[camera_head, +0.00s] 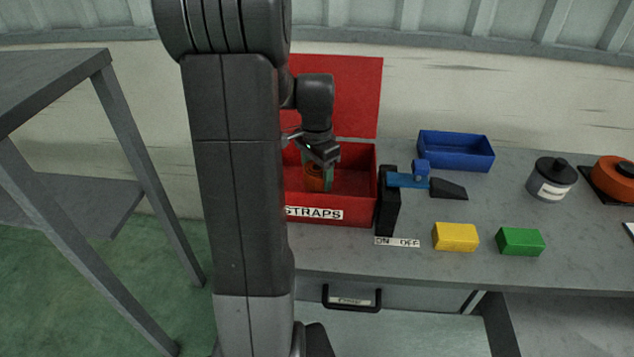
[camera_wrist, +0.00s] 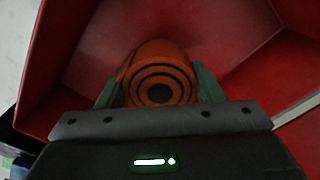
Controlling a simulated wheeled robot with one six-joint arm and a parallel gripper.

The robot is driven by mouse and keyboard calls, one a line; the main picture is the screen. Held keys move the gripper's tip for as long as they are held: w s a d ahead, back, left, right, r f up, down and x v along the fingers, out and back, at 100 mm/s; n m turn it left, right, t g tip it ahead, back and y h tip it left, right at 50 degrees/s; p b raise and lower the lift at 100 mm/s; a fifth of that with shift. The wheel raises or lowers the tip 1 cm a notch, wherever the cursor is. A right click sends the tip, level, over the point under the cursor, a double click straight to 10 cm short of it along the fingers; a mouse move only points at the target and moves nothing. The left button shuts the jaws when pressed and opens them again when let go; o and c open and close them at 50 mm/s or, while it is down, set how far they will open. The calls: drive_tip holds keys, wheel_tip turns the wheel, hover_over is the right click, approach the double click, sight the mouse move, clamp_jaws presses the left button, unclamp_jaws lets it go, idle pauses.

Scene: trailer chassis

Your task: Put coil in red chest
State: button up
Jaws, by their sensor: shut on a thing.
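The red chest (camera_head: 358,211) stands on the bench with its lid raised at the back and a STRAPS label on its front. Its red wall also fills much of the wrist view (camera_wrist: 55,60). The orange coil (camera_head: 314,178) is inside the chest's opening. My gripper (camera_head: 318,170) reaches down into the chest and is shut on the coil. In the wrist view the coil (camera_wrist: 158,80) shows its ringed end between the two green fingers of my gripper (camera_wrist: 155,88). I cannot tell whether the coil touches the chest floor. My arm hides the chest's left part.
A black post with a blue lever (camera_head: 405,180) stands right beside the chest. A blue open bin (camera_head: 456,155), yellow block (camera_head: 455,237), green block (camera_head: 520,241), dark canister (camera_head: 551,180) and orange reel (camera_head: 612,178) lie farther right. A grey table (camera_head: 60,85) stands at left.

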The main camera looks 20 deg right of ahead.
sight(317, 182)
drive_tip(key=shift+f, duration=1.65)
drive_tip(key=shift+f, duration=0.15)
drive_tip(key=o, duration=1.1)
wheel_tip(317, 182, up, 12)
drive_tip(key=shift+r, duration=0.2)
